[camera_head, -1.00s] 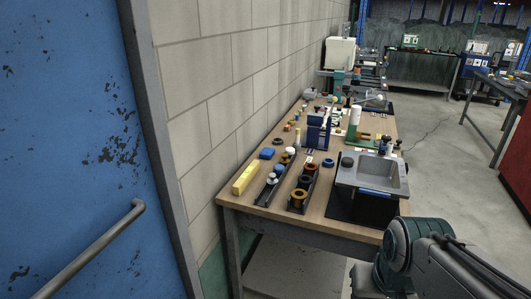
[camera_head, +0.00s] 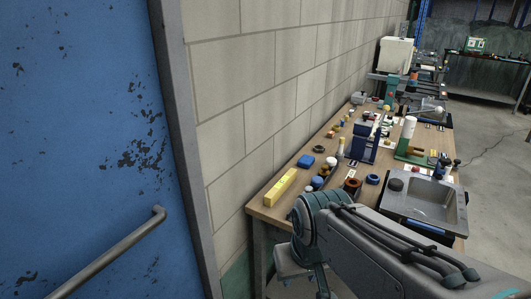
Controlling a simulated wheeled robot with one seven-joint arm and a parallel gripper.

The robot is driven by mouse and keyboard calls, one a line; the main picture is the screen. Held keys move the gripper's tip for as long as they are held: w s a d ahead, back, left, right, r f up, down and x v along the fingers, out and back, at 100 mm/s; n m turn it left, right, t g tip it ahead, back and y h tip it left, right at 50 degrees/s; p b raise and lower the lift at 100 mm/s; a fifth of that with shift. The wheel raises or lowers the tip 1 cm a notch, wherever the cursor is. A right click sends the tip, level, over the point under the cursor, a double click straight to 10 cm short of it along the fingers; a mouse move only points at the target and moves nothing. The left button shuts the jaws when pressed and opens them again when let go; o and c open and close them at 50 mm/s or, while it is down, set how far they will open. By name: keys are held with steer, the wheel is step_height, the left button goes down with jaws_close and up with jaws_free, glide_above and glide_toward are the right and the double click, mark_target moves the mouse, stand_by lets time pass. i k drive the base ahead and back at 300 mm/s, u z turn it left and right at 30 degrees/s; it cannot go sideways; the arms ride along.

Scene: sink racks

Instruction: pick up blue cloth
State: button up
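A small flat blue piece (camera_head: 305,161) lies on the wooden workbench near the wall, behind the yellow block; I cannot tell whether it is folded cloth or a solid block. A blue strip (camera_head: 426,228) shows at the front edge of the grey sink; it is also too small to identify. My arm crosses the lower right and hides the bench's near edge and part of the sink's front. My gripper is not visible; the arm bends downward toward the bottom edge of the picture.
The workbench (camera_head: 266,204) runs along a block wall. A yellow block (camera_head: 281,187), a blue upright holder (camera_head: 364,142), a blue ring (camera_head: 372,179) and the sink (camera_head: 437,197) crowd it. A blue door (camera_head: 90,120) with a handle stands left.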

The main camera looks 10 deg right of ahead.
mark_target(306, 161)
steer(key=z, duration=0.1)
steer(key=i, duration=1.05)
steer(key=z, duration=0.6)
